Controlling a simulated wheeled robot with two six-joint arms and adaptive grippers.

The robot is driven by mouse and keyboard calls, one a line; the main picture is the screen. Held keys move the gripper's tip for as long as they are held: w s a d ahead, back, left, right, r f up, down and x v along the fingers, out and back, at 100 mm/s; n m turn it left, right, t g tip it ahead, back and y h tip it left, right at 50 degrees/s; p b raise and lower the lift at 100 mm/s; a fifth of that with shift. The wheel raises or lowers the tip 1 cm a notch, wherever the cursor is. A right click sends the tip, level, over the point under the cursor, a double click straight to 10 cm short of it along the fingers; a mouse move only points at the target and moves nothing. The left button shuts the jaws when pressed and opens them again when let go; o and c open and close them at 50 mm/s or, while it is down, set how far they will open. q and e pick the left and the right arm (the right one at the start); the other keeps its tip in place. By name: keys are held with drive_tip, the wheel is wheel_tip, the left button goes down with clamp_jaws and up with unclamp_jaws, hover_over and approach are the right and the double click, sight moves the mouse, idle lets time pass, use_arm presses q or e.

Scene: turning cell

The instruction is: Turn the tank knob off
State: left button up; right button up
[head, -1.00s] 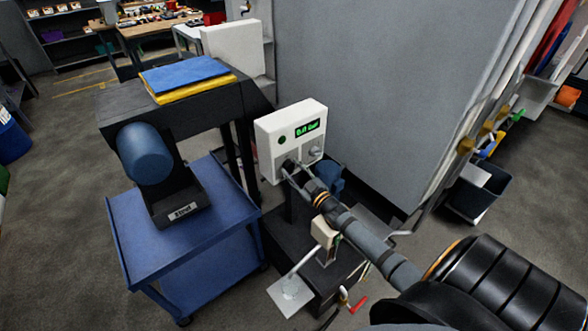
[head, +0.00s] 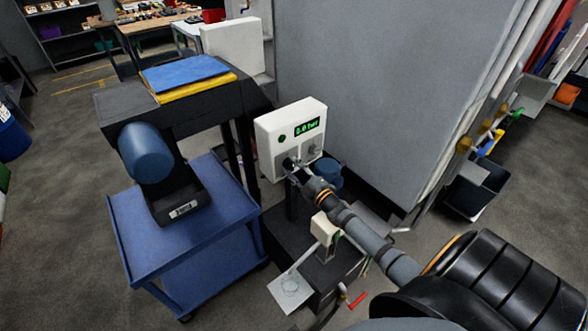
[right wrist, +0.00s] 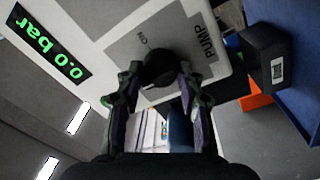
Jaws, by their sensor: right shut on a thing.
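A white control box (head: 267,150) stands on a dark post, with a green-lit display (head: 307,127) that reads 0.0 bar in the right wrist view (right wrist: 52,58). My right gripper (head: 291,166) is shut on a black knob (right wrist: 159,67) low on the box's face. The grey plate around this knob is marked PUMP, with ON beside it. A second, grey knob (head: 314,151) sits to its right in the head view, free of the gripper; its label is too small to read. No TANK label is legible. My left gripper is not in view.
A blue cart (head: 150,235) with a black machine stands at the left of the box. A tall grey cabinet (head: 370,90) stands close behind it. A small red-handled valve (head: 357,300) and a clear plate (head: 290,290) lie low in front.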

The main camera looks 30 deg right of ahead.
drive_tip(key=shift+f, duration=0.1)
drive_tip(key=o, duration=1.2)
drive_tip(key=shift+c, duration=0.2)
drive_tip(key=s, duration=1.2)
drive_tip(key=shift+d+f, duration=0.4)
drive_tip(key=shift+d, duration=0.05)
